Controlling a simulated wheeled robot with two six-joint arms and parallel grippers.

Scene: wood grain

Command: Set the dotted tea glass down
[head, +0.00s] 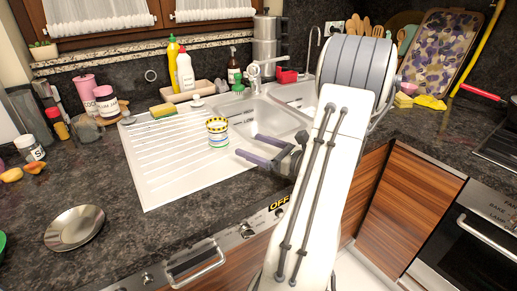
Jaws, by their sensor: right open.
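The dotted tea glass (217,142) is a small pale vessel with a yellow band near its rim. It stands upright on the white ribbed drainboard (163,165), near the edge of the sink basin. My right gripper (247,146) is just to the right of the glass. Its two purple-grey fingers are spread and point at the glass. A small gap shows between the fingertips and the glass, and nothing is between the fingers. My left gripper is not in view.
A yellow sponge (163,110) lies at the drainboard's back edge. Behind it are bottles (185,72) in a tray and the tap (254,72). A metal bowl (75,227) sits at the front left. The drainboard left of the glass is clear.

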